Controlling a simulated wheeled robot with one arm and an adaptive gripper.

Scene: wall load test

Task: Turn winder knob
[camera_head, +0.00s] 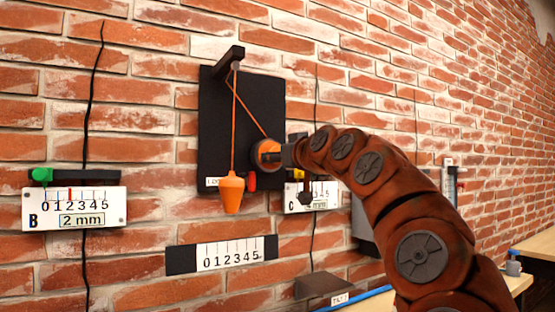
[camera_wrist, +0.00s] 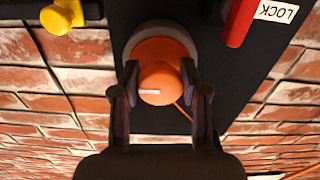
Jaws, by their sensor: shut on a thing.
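The orange winder knob (camera_wrist: 160,84) is round with a small white mark, and sits on the black wall panel (camera_head: 216,120). My gripper (camera_wrist: 160,88) is shut on the knob, one finger at each side of it. In the head view, the knob (camera_head: 266,154) shows at the panel's right edge, partly hidden by my gripper (camera_head: 284,154). An orange cord runs from the knob up to a black bracket (camera_head: 229,61) and down to an orange plumb weight (camera_head: 232,193), which hangs point down in front of the panel's lower part.
A red lever (camera_wrist: 238,22) beside a LOCK label (camera_wrist: 276,11) and a yellow knob (camera_wrist: 62,17) are near my gripper. Below the weight is a 0–5 scale (camera_head: 222,255). Gauge B (camera_head: 75,208) is at left; gauge C (camera_head: 300,197) is partly behind my arm. A table edge is at lower right.

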